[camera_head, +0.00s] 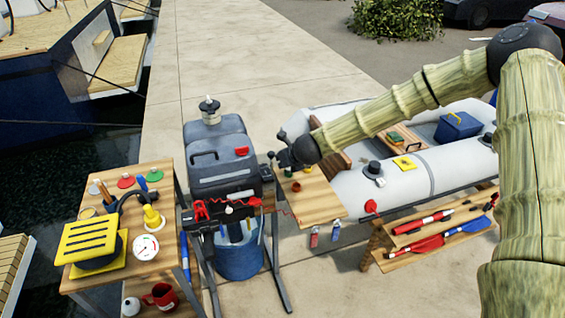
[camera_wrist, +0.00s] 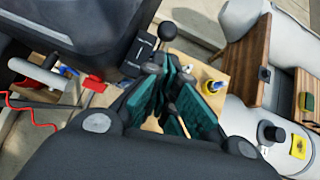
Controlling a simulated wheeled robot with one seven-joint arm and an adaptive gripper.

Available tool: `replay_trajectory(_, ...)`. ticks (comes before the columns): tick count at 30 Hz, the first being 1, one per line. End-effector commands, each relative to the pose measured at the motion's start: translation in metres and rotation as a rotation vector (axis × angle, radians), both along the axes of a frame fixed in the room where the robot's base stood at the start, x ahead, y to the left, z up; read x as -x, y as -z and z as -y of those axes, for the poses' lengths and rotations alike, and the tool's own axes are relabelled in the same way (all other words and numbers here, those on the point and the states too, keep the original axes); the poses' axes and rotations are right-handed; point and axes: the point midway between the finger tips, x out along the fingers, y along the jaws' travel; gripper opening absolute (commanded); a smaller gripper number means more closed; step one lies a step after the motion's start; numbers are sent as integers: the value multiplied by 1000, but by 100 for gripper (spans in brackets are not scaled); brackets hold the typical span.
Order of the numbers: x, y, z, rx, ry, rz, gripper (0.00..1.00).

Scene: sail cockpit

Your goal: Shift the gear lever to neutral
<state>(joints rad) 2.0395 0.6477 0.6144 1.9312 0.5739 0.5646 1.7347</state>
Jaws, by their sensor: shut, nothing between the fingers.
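The gear lever is a black stick with a round ball knob (camera_wrist: 168,31) in the wrist view. It rises beside a dark box at the side of the grey outboard motor (camera_head: 219,160) and leans slightly. In the head view a small dark knob (camera_head: 282,135) shows just above my gripper (camera_head: 276,157). My gripper also shows in the wrist view (camera_wrist: 163,78), its teal-padded fingers shut and empty. The fingertips are close to the lever's lower end, below the knob in the picture. I cannot tell whether they touch it.
A wooden side table (camera_head: 318,207) lies under my gripper. A red clip (camera_head: 202,210) and red cord are on the motor's front. A grey inflatable boat (camera_head: 440,168) is at right. A tool table (camera_head: 107,255) stands left. Open paving lies behind.

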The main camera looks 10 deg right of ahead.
Motion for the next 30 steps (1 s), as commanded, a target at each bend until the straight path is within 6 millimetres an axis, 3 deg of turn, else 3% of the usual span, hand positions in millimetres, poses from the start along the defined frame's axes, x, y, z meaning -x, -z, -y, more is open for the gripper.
replay_trajectory(18,38,-56,14,0,4,0,0)
replay_trajectory(30,48,-72,17,0,4,-1,0)
